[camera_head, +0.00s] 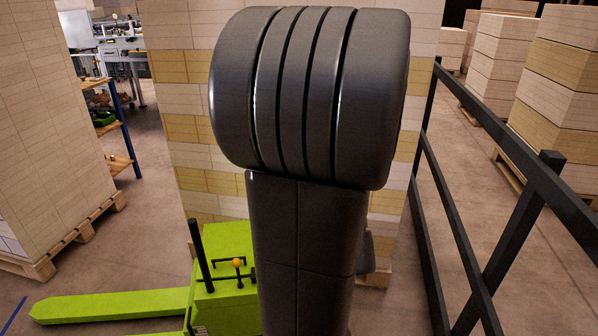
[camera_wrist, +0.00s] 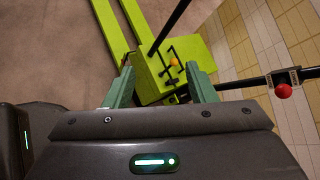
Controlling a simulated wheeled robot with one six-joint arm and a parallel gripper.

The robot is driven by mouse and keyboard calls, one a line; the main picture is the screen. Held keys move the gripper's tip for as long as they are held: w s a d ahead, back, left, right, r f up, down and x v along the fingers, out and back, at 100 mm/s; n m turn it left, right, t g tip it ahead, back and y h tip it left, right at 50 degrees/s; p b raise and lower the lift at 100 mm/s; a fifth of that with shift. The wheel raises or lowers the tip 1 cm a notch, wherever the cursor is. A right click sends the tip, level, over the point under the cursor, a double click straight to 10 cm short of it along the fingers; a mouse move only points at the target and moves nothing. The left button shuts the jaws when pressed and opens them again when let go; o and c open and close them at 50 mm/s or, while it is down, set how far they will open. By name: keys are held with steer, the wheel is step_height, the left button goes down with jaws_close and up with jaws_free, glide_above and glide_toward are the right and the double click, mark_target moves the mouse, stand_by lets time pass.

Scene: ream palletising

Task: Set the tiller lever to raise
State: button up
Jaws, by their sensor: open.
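The lime-green pallet truck (camera_head: 228,240) stands low in the head view, left of my arm, and also shows in the wrist view (camera_wrist: 150,80). A small lever with an orange knob (camera_head: 238,262) rises from its top beside a black hoop; the knob also shows in the wrist view (camera_wrist: 174,62). I cannot tell the lever's setting. A black post (camera_head: 200,255) stands at the truck's left side. My gripper (camera_wrist: 159,69) is open and empty, with its teal fingers spread over the truck in the picture and apart from the knob. My arm hides the gripper in the head view.
A tall stack of reams (camera_head: 190,110) stands behind the truck; another stack (camera_head: 50,130) is at left. A black railing (camera_head: 490,200) runs along the right. In the wrist view, a dark bar carries a red knob (camera_wrist: 283,90). Floor is clear at left.

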steer(key=w+d+f+m+t+h+b, duration=0.1)
steer(key=w+d+f+m+t+b, duration=0.1)
steer(key=w+d+m+t+b, duration=0.45)
steer(key=w+d+f+m+t+h+b, duration=0.15)
steer(key=w+d+m+t, duration=0.3)
steer(key=w+m, duration=0.5)
steer(key=w+a, duration=0.1)
steer(key=w, duration=0.3)
steer(key=w+a+n, duration=0.1)
steer(key=w+a, duration=0.1)
steer(key=w, duration=0.3)
steer(key=w+a+n, duration=0.1)
steer(key=w+a, duration=0.1)
steer(key=w, duration=0.3)
steer(key=shift+w+a+r+g, duration=0.1)
steer(key=shift+a+g, duration=0.15)
steer(key=shift+g, duration=0.15)
steer(key=shift+c, duration=0.2)
jaws_close()
